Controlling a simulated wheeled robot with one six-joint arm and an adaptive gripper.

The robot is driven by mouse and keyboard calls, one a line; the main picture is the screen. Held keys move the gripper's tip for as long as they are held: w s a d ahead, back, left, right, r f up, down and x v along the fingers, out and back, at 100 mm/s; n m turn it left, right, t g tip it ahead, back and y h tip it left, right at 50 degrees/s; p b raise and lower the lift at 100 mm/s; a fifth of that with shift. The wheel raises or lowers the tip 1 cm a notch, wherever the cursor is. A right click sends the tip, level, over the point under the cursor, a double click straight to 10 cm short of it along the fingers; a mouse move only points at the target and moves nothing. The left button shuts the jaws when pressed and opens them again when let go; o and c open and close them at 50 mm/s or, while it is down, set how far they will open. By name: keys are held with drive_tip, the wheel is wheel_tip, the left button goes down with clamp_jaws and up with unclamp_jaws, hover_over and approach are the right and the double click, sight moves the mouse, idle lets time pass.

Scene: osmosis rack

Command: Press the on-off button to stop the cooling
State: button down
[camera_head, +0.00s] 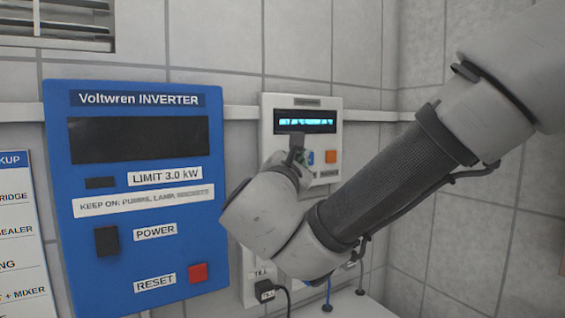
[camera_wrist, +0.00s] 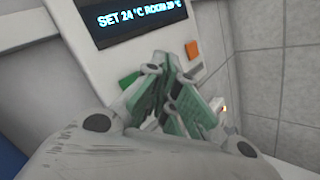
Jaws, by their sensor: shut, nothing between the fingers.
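The white cooling control panel (camera_head: 267,130) hangs on the tiled wall right of the blue inverter; it also fills the upper wrist view (camera_wrist: 82,14). Its lit display (camera_head: 305,121) reads "SET 24 °C ROOM" and a blurred number in the wrist view (camera_wrist: 140,18). An orange square button (camera_head: 331,156) sits below the display at the right, uncovered in the wrist view (camera_wrist: 193,49). A green patch (camera_wrist: 128,80) shows left of my fingers. My gripper (camera_head: 297,145) is shut and empty in front of the panel's lower middle, its fingers (camera_wrist: 172,65) left of the orange button. Contact cannot be told.
The blue Voltwren inverter (camera_head: 135,107) has a black POWER switch (camera_head: 107,240) and a red RESET button (camera_head: 198,273), close left of my wrist. A black plug (camera_head: 266,290) with a cable is below. Bare tiled wall lies to the right.

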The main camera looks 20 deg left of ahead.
drive_tip(key=shift+w+a, duration=0.6)
drive_tip(key=shift+a, duration=0.05)
drive_tip(key=shift+a, duration=0.1)
idle(1.0)
drive_tip(key=shift+w+a, duration=0.2)
drive_tip(key=shift+w, duration=0.05)
drive_tip(key=shift+w+a, duration=0.25)
drive_tip(key=shift+a, duration=0.05)
idle(0.7)
drive_tip(key=shift+s+d, duration=0.55)
drive_tip(key=shift+d, duration=0.05)
idle(0.3)
drive_tip(key=shift+s+d, duration=1.6)
drive_tip(key=shift+d, duration=0.3)
